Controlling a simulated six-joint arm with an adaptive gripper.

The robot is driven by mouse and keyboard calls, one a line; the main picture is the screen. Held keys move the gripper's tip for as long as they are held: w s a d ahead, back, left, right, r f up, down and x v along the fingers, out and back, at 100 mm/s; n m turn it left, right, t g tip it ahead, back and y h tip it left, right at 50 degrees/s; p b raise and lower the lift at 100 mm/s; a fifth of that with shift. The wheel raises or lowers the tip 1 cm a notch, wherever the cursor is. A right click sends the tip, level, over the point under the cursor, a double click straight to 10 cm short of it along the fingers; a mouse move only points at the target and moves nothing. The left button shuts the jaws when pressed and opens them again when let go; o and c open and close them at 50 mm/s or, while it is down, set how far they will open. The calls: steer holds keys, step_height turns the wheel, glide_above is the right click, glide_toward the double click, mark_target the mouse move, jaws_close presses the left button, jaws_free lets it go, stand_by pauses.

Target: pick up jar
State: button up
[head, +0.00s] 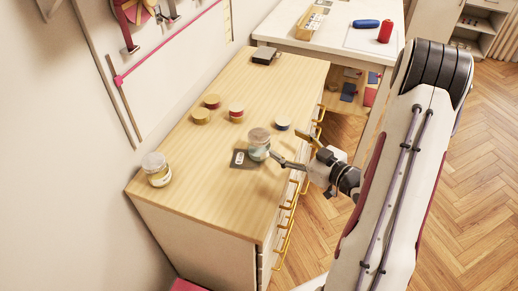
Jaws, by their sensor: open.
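Two glass jars with contents show on the wooden dresser top. One jar (259,143) stands near the right edge, beside a small dark flat item. The other jar (157,170) stands at the near left corner. My gripper (277,158) is open at the right side of the first jar, low and close to the dresser top. One finger shows near the jar's lower right side. I cannot tell whether it touches the jar, and the other finger is not clear.
A white table (335,40) stands behind.

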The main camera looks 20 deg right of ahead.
mark_target(267, 148)
steer(key=a, duration=0.1)
steer(key=a+y, duration=0.1)
steer(key=s+a+f, duration=0.1)
steer(key=shift+t+y, duration=0.3)
steer(key=shift+t, duration=0.1)
steer(key=shift+s+a+t+y, duration=0.3)
steer(key=shift+s+a, duration=0.05)
steer(key=shift+a, duration=0.2)
steer(key=shift+x, duration=1.35)
steer(key=shift+w, duration=0.15)
steer(key=shift+x, duration=2.45)
steer(key=shift+f, duration=0.2)
steer(key=c, duration=1.4)
